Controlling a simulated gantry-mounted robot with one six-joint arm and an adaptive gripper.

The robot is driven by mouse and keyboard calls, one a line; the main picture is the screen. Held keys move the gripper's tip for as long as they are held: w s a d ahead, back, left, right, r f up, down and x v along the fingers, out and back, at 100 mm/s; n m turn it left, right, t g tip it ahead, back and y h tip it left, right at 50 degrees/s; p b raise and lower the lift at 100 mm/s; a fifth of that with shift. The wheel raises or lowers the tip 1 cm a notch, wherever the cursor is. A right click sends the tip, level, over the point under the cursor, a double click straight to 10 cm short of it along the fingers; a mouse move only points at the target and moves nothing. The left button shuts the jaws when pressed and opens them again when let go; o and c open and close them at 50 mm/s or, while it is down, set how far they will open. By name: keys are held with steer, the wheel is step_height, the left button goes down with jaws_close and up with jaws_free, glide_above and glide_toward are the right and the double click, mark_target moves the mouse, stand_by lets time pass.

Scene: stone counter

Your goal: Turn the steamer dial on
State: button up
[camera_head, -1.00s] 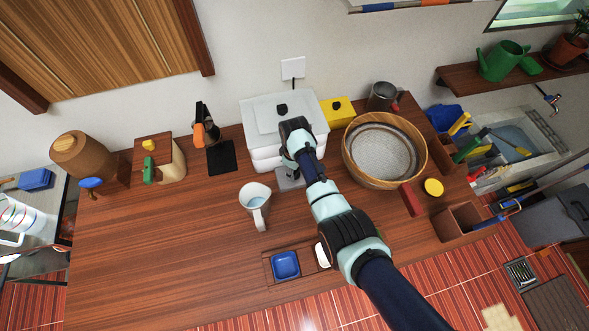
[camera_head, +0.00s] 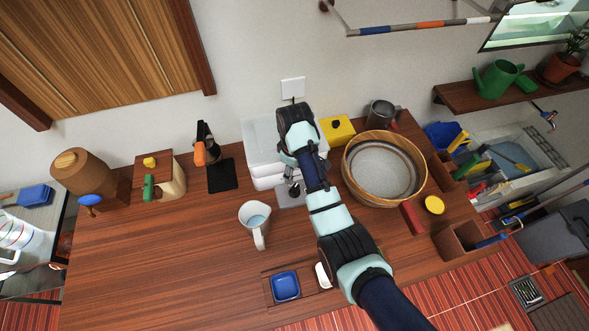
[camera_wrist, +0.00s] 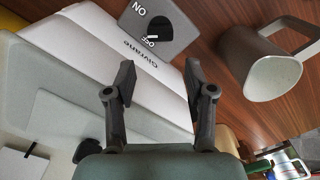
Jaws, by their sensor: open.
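The white steamer (camera_head: 262,170) stands at the back of the wooden counter, partly covered by my arm. It also fills the left of the wrist view (camera_wrist: 60,95). At its base, the grey control panel (camera_wrist: 182,22) carries ON and OFF lettering and a dark round dial (camera_wrist: 160,28). A pale mark on the dial lies beside the OFF lettering. My gripper (camera_wrist: 160,75) is open and empty, its two fingers pointing toward the panel with the dial between and beyond their tips. No contact shows. In the head view, the panel (camera_head: 289,200) is partly hidden by my gripper.
A white pitcher (camera_head: 255,222) stands in front of the panel and shows large in the wrist view (camera_wrist: 270,70). A wooden bowl (camera_head: 420,165) and a yellow box (camera_head: 336,130) are right of the steamer. A blue dish (camera_head: 285,287) sits near the front edge.

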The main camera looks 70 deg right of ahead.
mark_target(295, 188)
steer(key=shift+r, duration=0.3)
steer(key=shift+o, duration=1.4)
step_height(295, 188, down, 6)
steer(key=s+t+b, duration=0.2)
steer(key=t+b, duration=0.1)
steer(key=b, duration=0.5)
steer(key=shift+s+r, duration=0.15)
steer(key=shift+s, duration=0.05)
steer(key=shift+t+h, duration=0.3)
steer(key=shift+t, duration=0.4)
steer(key=b+x, duration=0.3)
steer(key=x, duration=0.3)
steer(key=shift+w+a+f+b, duration=0.1)
steer(key=shift+a+f+b, duration=0.1)
steer(key=shift+f+b, duration=0.15)
steer(key=c, duration=1.1)
